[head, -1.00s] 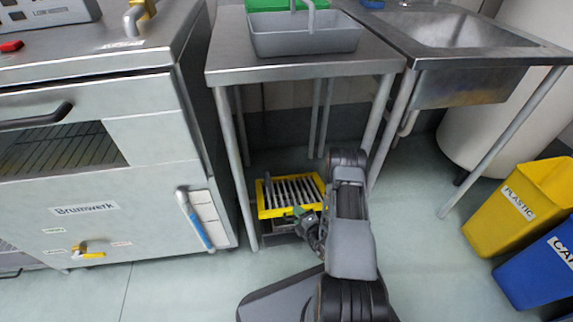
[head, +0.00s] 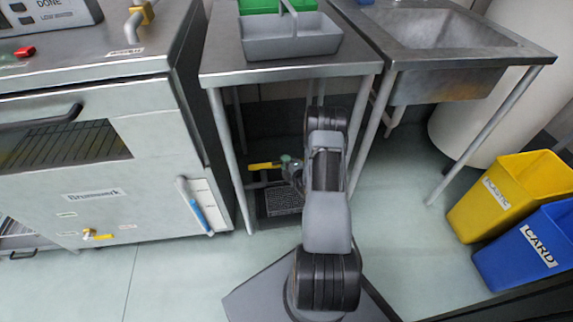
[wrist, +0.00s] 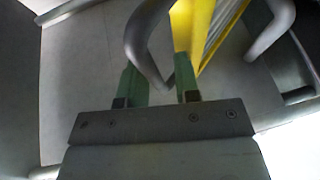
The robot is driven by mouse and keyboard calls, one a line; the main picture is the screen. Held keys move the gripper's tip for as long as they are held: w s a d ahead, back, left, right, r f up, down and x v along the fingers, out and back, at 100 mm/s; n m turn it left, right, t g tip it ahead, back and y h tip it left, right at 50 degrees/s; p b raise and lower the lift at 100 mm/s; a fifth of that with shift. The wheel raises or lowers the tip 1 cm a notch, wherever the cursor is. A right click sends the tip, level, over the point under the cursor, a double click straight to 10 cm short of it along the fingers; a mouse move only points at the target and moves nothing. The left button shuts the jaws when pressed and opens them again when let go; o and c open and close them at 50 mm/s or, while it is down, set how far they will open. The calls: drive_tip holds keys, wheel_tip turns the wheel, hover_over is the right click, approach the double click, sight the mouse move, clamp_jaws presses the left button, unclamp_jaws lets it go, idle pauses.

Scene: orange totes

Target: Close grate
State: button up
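The yellow-framed grate (head: 265,166) is under the steel table. In the head view only a narrow yellow edge shows, left of my gripper (head: 288,163), so it seems to stand steeply; my arm hides the rest. In the wrist view the grate (wrist: 190,35) shows a yellow frame and pale bars, seen at a slant. A grey bent handle-like tube (wrist: 145,50) dips between my green fingertips (wrist: 157,88). The fingers are apart, with space beside the tube; I cannot tell whether either touches it.
A dark grid-covered floor box (head: 283,200) lies below the grate. Table legs (head: 231,160) stand left and right of it. A steel oven unit (head: 90,150) is at left. Yellow (head: 512,190) and blue (head: 535,250) bins stand at right. A grey caddy (head: 290,38) is on the table.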

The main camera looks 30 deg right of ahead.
drive_tip(key=shift+w+r, duration=0.15)
drive_tip(key=shift+w, duration=0.25)
drive_tip(key=shift+d, duration=0.1)
drive_tip(key=s+f+b, duration=0.1)
drive_tip(key=s+f, duration=0.2)
drive_tip(key=s, duration=0.4)
drive_tip(key=s+f+b, duration=0.1)
drive_tip(key=s+f, duration=0.2)
drive_tip(key=s, duration=0.4)
drive_tip(key=shift+s, duration=0.35)
idle(0.7)
idle(0.7)
